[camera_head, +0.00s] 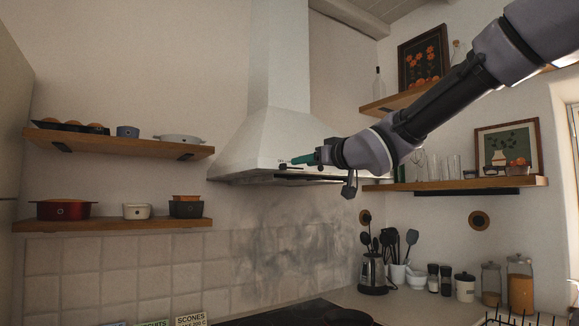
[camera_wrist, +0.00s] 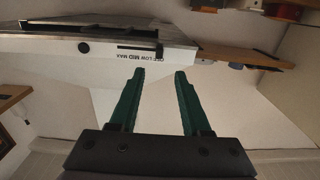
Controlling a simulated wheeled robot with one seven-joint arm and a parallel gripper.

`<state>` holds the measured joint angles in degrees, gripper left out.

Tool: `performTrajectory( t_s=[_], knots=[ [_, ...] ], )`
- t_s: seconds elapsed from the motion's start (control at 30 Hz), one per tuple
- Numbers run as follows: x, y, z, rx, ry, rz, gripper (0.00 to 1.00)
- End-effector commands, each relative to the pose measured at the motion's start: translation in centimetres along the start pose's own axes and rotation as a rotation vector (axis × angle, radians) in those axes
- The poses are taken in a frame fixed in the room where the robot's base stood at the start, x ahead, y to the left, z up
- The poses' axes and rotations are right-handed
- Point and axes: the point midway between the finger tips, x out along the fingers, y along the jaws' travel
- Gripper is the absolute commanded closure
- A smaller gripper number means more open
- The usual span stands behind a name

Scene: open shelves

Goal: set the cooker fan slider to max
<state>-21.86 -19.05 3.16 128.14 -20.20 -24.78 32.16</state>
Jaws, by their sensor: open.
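The cooker hood (camera_head: 262,147) hangs on the back wall, with a white body and a dark, narrow underside. In the wrist view, its front strip (camera_wrist: 60,46) carries a dark slider slot (camera_wrist: 135,47) with small labels beside it, including LOW, MID and MAX. A dark upright piece, probably the slider handle (camera_wrist: 159,50), shows near the slot's right end. My gripper (camera_head: 303,159) has teal fingers and is in front of the hood. In the wrist view, my gripper (camera_wrist: 159,73) is open and empty, its fingertips just below the slot and labels, with no clear contact.
A round dark knob (camera_wrist: 83,47) sits left of the slot. Wooden shelves with pots (camera_head: 120,140) are left of the hood. More shelves (camera_head: 455,184) with glasses and pictures are at the right. Utensils and jars (camera_head: 393,265) stand on the counter below.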

Motion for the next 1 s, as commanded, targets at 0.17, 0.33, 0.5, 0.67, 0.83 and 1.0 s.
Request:
performTrajectory(
  t_s=[0.17,0.33,0.5,0.67,0.83,1.0],
  knots=[
    [3.6,0.2,0.1,0.001,-0.003,0.002,0.53],
    [6.6,0.2,0.2,0.002,-0.003,0.003,0.53],
    [8.4,0.2,0.1,0.001,-0.001,0.003,0.53],
    [9.0,0.2,0.1,0.001,-0.001,0.003,0.53],
    [9.0,0.1,0.1,0.0,-0.001,0.003,0.53],
    [9.0,0.1,0.1,0.0,-0.001,0.003,0.98]
  ],
)
